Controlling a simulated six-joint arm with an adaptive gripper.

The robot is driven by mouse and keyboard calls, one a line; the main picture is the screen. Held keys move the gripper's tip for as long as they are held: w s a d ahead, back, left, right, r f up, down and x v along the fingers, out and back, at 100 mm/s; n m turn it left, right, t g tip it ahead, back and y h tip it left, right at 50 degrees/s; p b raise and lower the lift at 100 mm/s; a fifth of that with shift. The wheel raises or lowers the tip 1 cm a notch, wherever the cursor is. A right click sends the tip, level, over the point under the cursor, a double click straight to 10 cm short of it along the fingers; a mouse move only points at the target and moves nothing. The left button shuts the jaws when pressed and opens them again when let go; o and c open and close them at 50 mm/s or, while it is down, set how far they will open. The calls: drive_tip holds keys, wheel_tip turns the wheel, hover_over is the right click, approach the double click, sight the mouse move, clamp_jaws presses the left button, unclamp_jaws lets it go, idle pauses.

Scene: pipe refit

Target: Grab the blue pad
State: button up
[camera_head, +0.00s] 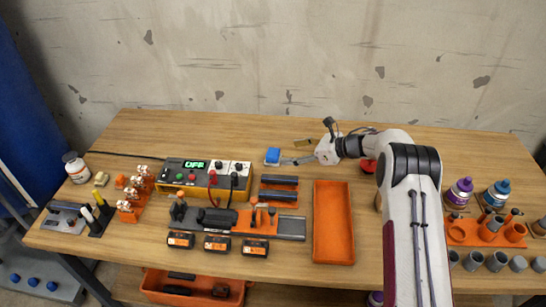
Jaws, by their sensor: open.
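The blue pad (272,155) lies near the back middle of the wooden table, left of my gripper. It is a small block with a bright blue top and a paler edge. My gripper (287,161) reaches in from the right, low over the table, with its fingers pointing left toward the pad. The fingertips are at or very near the pad's right side; I cannot tell whether they touch it. The jaws are open and hold nothing that I can see. The gap between the fingers is too small to make out.
An orange tray (333,222) lies in front of my gripper. A power box reading OFF (205,179) stands to the left. Dark pipes (279,188) lie in front of the pad. Bottles (459,192) and an orange rack stand at right.

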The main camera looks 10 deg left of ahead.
sight(274, 152)
drive_tip(key=shift+x, duration=1.3)
drive_tip(key=shift+w+x, duration=0.1)
drive_tip(key=shift+x, duration=1.2)
drive_tip(key=shift+w+x, duration=0.15)
drive_tip(key=shift+x, duration=1.1)
drive_tip(key=shift+r, duration=0.15)
drive_tip(key=c, duration=1.3)
